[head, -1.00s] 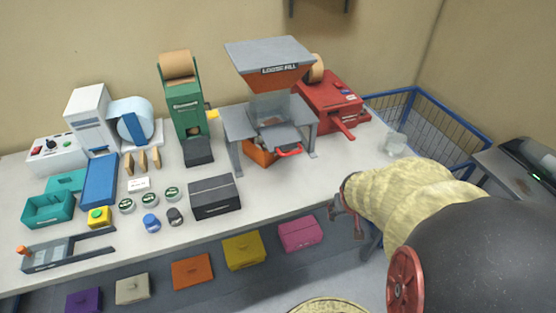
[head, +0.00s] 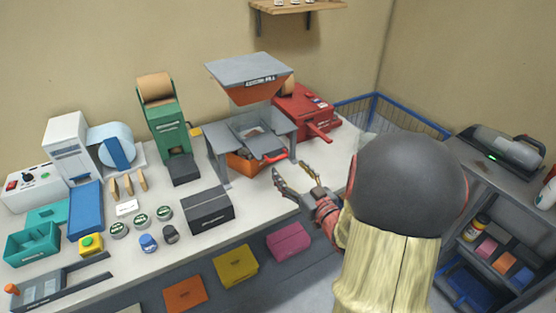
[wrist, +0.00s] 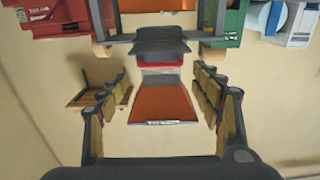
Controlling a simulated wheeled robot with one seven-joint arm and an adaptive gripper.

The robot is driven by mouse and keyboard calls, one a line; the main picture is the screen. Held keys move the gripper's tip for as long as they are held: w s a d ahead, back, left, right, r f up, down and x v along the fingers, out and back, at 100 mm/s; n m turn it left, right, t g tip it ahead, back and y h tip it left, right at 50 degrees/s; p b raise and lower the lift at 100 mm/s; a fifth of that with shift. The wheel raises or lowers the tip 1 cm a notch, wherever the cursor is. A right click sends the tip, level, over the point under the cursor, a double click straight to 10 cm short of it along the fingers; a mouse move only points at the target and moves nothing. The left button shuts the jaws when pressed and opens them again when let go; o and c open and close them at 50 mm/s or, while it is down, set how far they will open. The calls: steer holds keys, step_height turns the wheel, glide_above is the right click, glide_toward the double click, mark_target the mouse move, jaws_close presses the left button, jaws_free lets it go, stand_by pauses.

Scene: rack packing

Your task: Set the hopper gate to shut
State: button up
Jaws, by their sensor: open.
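The hopper (head: 250,80) is a grey-topped orange funnel on a grey stand on the bench. Its gate is a grey plate (head: 260,139) with a red handle (head: 275,157) at the front; the plate sticks out toward the bench front. My gripper (head: 290,169) is open and empty, just in front of and slightly below the red handle, apart from it. In the wrist view, which looks upside down, the orange hopper (wrist: 160,105) lies between the spread fingers (wrist: 160,78). How near the fingertips are to the handle is hard to tell.
A red machine (head: 305,112) stands right of the hopper and a green dispenser (head: 175,125) left of it. A black box (head: 207,208) sits on the bench left of my gripper. A blue wire basket (head: 400,115) and grey shelf unit (head: 500,190) are at right.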

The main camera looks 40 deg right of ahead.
mark_target(279, 158)
steer(key=b+x, duration=0.1)
steer(key=x, duration=0.6)
steer(key=shift+w+d+b, duration=0.15)
steer(key=shift+w+b, duration=0.1)
steer(key=shift+b, duration=0.1)
steer(key=shift+c, duration=0.2)
steer(key=shift+f, duration=0.1)
steer(key=c, duration=1.3)
steer(key=b+x, duration=0.2)
steer(key=x, duration=0.8)
steer(key=shift+w+f+b, duration=0.15)
steer(key=shift+f+b, duration=0.05)
steer(key=shift+b, duration=0.1)
steer(key=shift+c, duration=0.2)
steer(key=shift+r, duration=0.2)
steer(key=o, duration=1.3)
steer(key=shift+d, duration=0.1)
steer(key=shift+o, duration=0.4)
steer(key=shift+w, duration=0.25)
steer(key=shift+s, duration=0.1)
